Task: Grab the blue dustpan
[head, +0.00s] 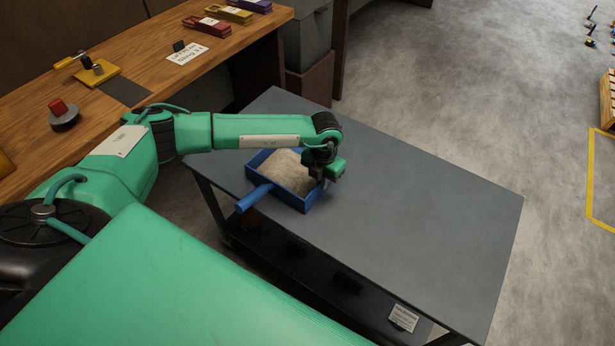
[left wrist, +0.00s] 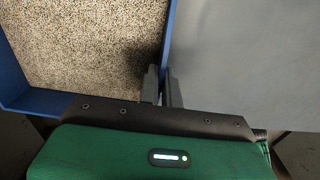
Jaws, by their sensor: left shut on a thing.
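The blue dustpan (head: 257,196) lies on the grey table, with its handle pointing to the lower left and over the table's edge. It holds a layer of pale, grainy material (head: 282,170). My left gripper (head: 322,182) is at the dustpan's right side wall, pointing down. In the left wrist view the two fingers (left wrist: 162,88) are close together, one on each side of the blue wall (left wrist: 168,45), and shut on it. The grainy material and the left wall also show there. My right gripper is not in view.
The grey table (head: 420,210) is bare to the right of the dustpan. A lower shelf holds dark items. A wooden bench (head: 140,60) at the back left carries a red button, a yellow plate and coloured blocks. Open floor lies at the right.

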